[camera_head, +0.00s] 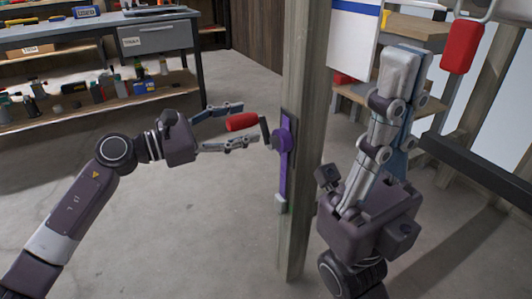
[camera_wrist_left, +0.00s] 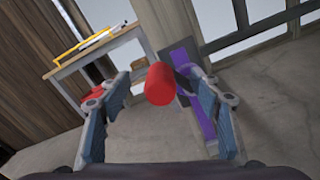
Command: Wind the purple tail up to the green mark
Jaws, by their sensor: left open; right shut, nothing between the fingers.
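A crank with a red handle (camera_head: 241,122) and purple hub (camera_head: 281,140) sits on a wooden post (camera_head: 305,80). The purple tail (camera_head: 285,178) runs vertically on the post, with a pale end piece (camera_head: 281,204) at its bottom. My left gripper (camera_head: 250,123) is open, its fingers above and below the red handle, with gaps visible. In the left wrist view the red handle (camera_wrist_left: 160,84) lies between the open fingers, in front of the purple strip (camera_wrist_left: 181,60). My right gripper (camera_head: 398,62) is shut and empty, pointing up, right of the post. I cannot make out a green mark.
A grey workbench (camera_head: 100,32) with a loaded lower shelf stands at back left. A wooden table (camera_head: 412,30) is behind the post. A red object (camera_head: 462,47) hangs at upper right, and a dark bar (camera_head: 480,165) crosses the right side. The middle floor is clear.

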